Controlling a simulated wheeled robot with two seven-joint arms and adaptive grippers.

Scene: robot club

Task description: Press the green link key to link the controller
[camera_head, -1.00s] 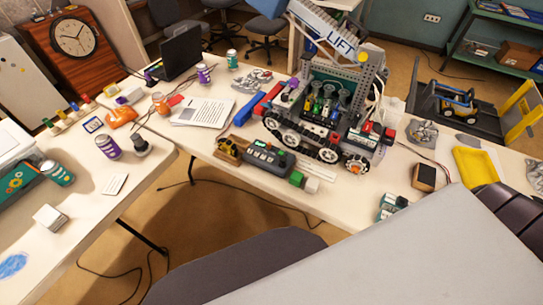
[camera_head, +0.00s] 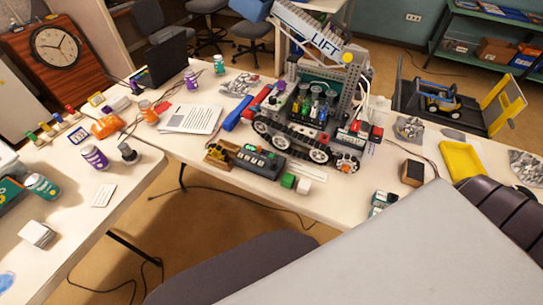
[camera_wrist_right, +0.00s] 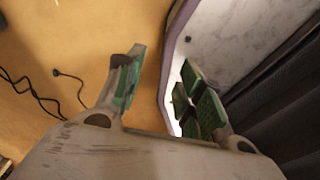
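The controller (camera_head: 258,161) is a dark grey box with lit green keys on top. It lies on the far table in front of the tracked robot model (camera_head: 315,120) marked LIFT. The keys are too small to tell apart, so I cannot tell which is the link key. My right gripper (camera_wrist_right: 162,85) is open and empty in the right wrist view, over the floor and a table edge, with the controller out of that view. My left gripper is not in view.
A white paper sheet (camera_head: 190,119) lies left of the controller. A gap with floor and cables separates the left table (camera_head: 75,220) from the far table.

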